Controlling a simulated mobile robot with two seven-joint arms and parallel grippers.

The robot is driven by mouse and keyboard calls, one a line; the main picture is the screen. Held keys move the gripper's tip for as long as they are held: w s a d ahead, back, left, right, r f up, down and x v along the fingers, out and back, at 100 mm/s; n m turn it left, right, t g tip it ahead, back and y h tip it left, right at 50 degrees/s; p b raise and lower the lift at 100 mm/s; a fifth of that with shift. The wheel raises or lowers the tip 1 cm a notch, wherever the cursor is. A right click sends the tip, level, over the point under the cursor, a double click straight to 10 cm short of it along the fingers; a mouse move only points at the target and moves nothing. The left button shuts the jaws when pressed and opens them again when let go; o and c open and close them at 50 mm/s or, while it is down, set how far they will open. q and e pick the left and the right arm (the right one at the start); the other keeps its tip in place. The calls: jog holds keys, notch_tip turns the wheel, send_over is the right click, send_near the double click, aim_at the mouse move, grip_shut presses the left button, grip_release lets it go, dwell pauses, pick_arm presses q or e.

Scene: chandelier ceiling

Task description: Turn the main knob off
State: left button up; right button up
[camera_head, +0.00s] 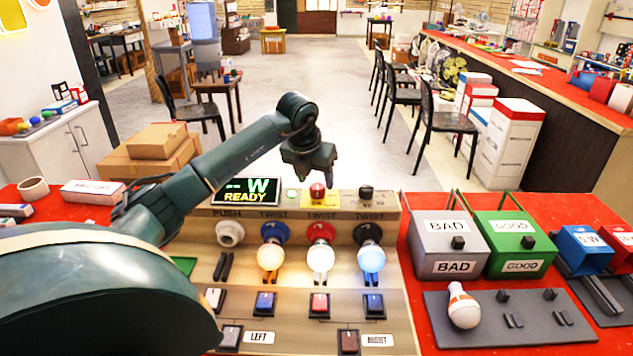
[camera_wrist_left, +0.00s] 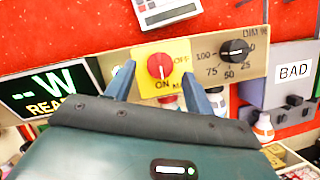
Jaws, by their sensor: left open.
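The main knob (camera_head: 317,190) is red on a yellow plate at the top of the test panel (camera_head: 235,275). In the left wrist view the knob (camera_wrist_left: 160,66) has a white mark that appears to point down toward ON. OFF is printed to its right. My left gripper (camera_head: 316,175) is open just above the knob, pointing down at it. In the wrist view its fingers (camera_wrist_left: 156,72) stand on either side of the knob, with visible gaps. I cannot tell how far above it they are. My right gripper is not in view.
A black dimmer knob (camera_head: 366,192) is right of the main knob; the READY display (camera_head: 246,191) is left. Three lit bulbs (camera_head: 320,258) stand below. A grey BAD bin (camera_head: 440,265), green GOOD bin (camera_head: 530,265) and a loose bulb (camera_head: 463,308) are to the right.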

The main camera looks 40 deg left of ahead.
pick_arm(q)
jog(key=shift+x, duration=1.3)
jog(key=shift+c, duration=0.3)
jog(key=c, duration=0.9)
